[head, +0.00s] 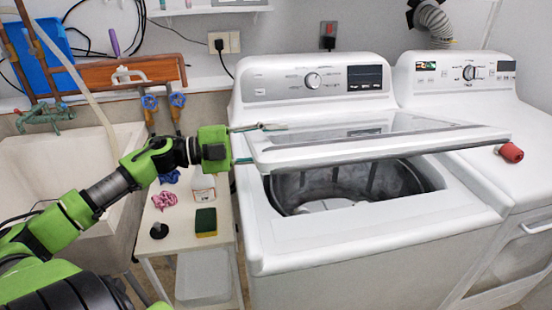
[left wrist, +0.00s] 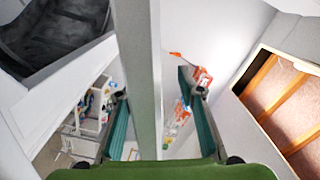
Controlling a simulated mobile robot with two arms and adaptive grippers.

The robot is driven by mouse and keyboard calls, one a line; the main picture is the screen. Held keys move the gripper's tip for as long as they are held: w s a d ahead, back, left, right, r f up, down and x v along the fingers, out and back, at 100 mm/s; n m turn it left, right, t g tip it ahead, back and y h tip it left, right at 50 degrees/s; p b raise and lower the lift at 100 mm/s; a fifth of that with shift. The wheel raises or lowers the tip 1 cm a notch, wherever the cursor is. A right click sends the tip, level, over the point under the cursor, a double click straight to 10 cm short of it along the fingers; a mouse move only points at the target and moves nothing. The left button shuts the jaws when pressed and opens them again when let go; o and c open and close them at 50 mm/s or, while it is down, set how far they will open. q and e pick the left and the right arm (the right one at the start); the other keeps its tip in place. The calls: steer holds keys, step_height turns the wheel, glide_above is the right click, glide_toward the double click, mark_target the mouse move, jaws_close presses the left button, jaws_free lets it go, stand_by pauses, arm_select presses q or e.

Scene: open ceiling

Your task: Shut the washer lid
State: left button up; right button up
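The white top-load washer (head: 350,240) stands in the middle of the head view, with its round drum opening (head: 345,185) partly uncovered. Its lid (head: 375,145), white with a glass panel, is partly open and slants low over the tub. My left gripper (head: 252,143) is at the lid's left edge, with one finger above and one below it. In the left wrist view the lid edge (left wrist: 140,70) runs between the two spread teal fingers (left wrist: 157,122), with gaps visible beside it. My right gripper is not in view.
A dryer (head: 470,100) stands to the right, with a red cylindrical object (head: 510,152) near its front edge. A small white cart (head: 175,235) holding a sponge (head: 206,222) and cloths stands left of the washer. A sink (head: 60,165) is further left.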

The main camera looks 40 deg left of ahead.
arm_select(q)
steer(key=shift+r, duration=0.65)
steer(key=shift+s+a+r+p, duration=0.15)
steer(key=shift+s+a+p, duration=0.15)
steer(key=shift+p, duration=0.4)
steer(key=shift+p+v, duration=0.8)
steer(key=shift+v, duration=0.2)
steer(key=shift+p+v, duration=1.8)
steer(key=shift+v, duration=0.8)
steer(key=p, duration=0.3)
glide_toward(264, 143)
steer(key=shift+s+a+r, duration=0.25)
steer(key=shift+s+a, duration=0.3)
steer(key=shift+s+a+r, duration=0.3)
steer(key=shift+s+a, duration=0.2)
steer(key=shift+s, duration=0.1)
